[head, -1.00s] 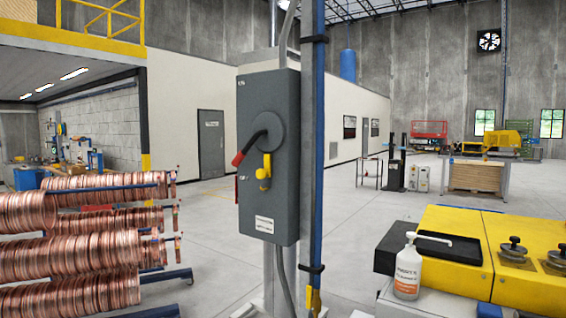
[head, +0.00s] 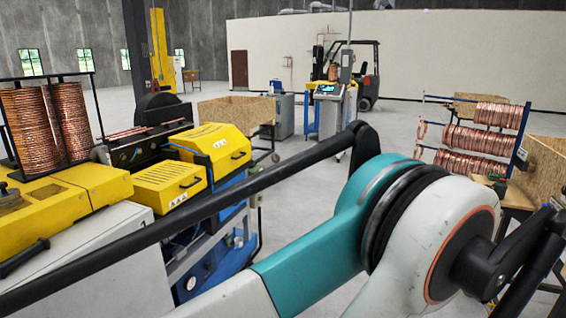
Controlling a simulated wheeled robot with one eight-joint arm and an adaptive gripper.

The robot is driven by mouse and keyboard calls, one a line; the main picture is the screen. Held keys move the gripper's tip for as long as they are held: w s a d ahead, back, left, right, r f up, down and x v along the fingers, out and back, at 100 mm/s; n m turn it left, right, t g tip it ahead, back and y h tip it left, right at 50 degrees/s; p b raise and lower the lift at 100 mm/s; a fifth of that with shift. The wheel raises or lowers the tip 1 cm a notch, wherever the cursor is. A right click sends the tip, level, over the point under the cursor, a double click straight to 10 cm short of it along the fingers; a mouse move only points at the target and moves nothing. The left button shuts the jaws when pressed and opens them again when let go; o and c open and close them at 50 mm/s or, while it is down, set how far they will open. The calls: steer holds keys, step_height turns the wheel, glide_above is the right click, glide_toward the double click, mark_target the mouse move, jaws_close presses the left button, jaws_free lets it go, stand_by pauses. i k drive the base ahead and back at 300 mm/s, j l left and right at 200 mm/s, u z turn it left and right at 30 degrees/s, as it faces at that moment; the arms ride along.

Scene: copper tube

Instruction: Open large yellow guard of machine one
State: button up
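A yellow machine stands on the left. Its boxy yellow guard (head: 212,141) with a black handle looks shut. A lower yellow guard (head: 165,180) with vents and a black handle sits in front of it, also down. A further yellow cover (head: 90,187) is at the left edge. I cannot tell which is the large guard of machine one. My teal and white arm crosses the lower right foreground. Black parts beyond its orange-ringed joint may belong to my gripper, but its fingers cannot be made out. No contact with any guard is visible.
A long black bar (head: 200,212) crosses the near view in front of the machine. Copper coils stand in a rack (head: 6,115) at left and on another rack (head: 470,145) at right. A forklift (head: 362,75) and a control console (head: 330,108) stand behind. Open floor lies between.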

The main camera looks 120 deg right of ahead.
mark_target(229, 150)
steer(key=z, duration=3.65)
steer(key=i+l+u, duration=0.25)
steer(key=i+l, duration=2.05)
